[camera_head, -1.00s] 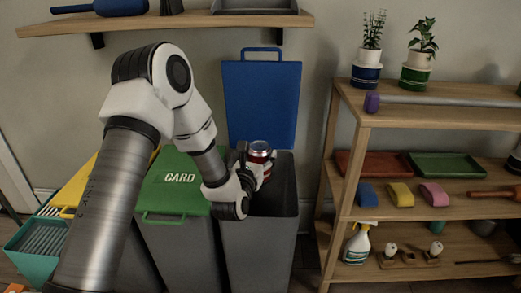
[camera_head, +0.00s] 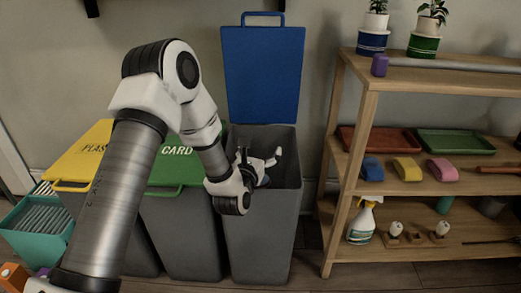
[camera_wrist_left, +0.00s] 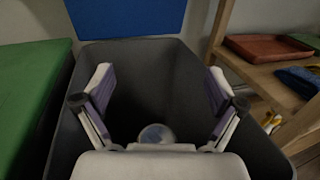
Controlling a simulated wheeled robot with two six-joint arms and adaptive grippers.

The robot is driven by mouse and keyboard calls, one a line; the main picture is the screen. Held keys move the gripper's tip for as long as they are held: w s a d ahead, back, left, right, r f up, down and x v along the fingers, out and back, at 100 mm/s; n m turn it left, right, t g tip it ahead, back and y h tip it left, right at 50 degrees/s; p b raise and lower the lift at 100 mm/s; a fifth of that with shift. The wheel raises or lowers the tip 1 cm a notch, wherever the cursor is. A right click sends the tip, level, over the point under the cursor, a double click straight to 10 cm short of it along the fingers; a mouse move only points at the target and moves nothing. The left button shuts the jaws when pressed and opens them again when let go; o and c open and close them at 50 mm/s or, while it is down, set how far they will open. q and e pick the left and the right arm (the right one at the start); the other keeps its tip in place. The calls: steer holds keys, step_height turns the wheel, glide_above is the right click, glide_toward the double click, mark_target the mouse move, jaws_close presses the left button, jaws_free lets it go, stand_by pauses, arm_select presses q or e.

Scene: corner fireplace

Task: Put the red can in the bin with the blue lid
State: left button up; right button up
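The bin with the blue lid (camera_head: 262,75) is a grey bin (camera_head: 262,245) with its lid raised against the wall. My left gripper (camera_head: 260,157) is over its open mouth. In the left wrist view my left gripper (camera_wrist_left: 160,78) is open, fingers wide apart, with nothing between the tips. The round, pale top of the can (camera_wrist_left: 157,134) shows down inside the dark bin, below the gripper. Its red side is hidden there, and the head view does not show the can. My right gripper is not in view.
A green-lidded bin (camera_head: 175,165) marked CARD and a yellow-lidded bin (camera_head: 85,160) stand shut to the left. A teal crate (camera_head: 38,235) is at far left. A wooden shelf (camera_head: 365,105) with plants, trays and a spray bottle (camera_head: 362,222) stands close on the right.

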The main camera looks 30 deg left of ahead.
arm_select(q)
steer(key=shift+s, duration=0.1)
steer(key=v, duration=1.2)
